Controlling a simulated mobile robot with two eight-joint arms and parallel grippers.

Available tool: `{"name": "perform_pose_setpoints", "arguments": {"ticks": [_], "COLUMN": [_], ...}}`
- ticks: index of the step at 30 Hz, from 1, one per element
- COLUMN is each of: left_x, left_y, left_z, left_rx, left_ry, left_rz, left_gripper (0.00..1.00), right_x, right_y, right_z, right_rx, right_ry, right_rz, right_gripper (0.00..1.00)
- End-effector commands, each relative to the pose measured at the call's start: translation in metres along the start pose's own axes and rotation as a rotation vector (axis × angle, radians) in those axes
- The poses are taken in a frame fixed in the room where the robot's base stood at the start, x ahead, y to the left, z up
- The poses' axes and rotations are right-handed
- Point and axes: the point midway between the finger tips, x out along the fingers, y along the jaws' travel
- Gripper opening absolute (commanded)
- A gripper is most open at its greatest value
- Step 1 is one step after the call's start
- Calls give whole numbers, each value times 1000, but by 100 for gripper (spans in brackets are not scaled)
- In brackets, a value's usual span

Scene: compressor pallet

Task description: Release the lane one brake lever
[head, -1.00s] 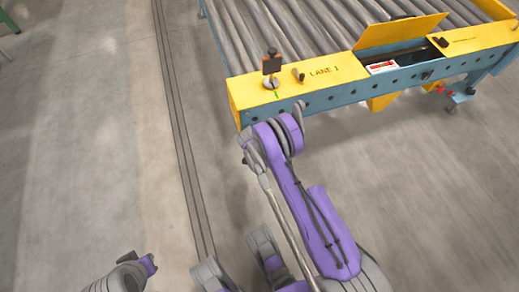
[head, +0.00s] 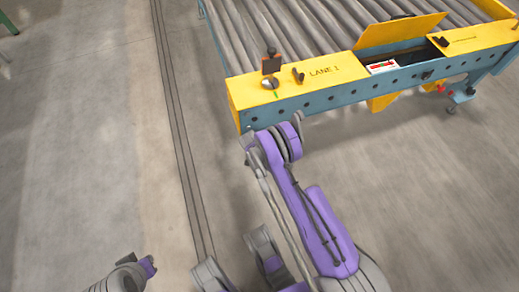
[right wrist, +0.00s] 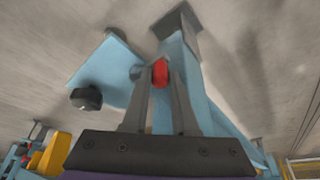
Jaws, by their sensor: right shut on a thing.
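A red knob or grip (right wrist: 160,72) shows in the right wrist view, in front of the light blue metal of a support leg (right wrist: 190,75). My right gripper (right wrist: 160,80) is shut on this red grip, one finger on each side. How the grip joins the leg is hidden behind the fingers. In the head view the yellow end plate (head: 322,84) reads LANE 1. My right arm stands in front of its near edge and my right gripper is hidden there.
A dark plate with an orange edge (head: 271,65) stands on the lane one end plate. A black knob (right wrist: 86,97) hangs beside the blue leg. A red part (head: 441,88) shows under the lane at right. The floor at left is open.

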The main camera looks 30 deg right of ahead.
Motion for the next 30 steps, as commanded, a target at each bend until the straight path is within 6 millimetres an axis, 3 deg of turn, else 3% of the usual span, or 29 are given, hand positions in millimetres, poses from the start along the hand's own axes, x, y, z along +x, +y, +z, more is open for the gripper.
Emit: {"name": "perform_pose_setpoints", "arguments": {"ticks": [14,30], "left_x": [-1,-5], "left_y": [0,0], "left_z": [0,-1], "left_rx": [0,0], "left_ry": [0,-1], "left_rz": [0,0], "left_gripper": [0,0], "right_x": [-2,-5], "right_y": [4,27], "right_z": [2,10], "right_rx": [-71,-491], "right_ry": [1,0], "right_rz": [-29,-204], "right_gripper": [0,0]}}
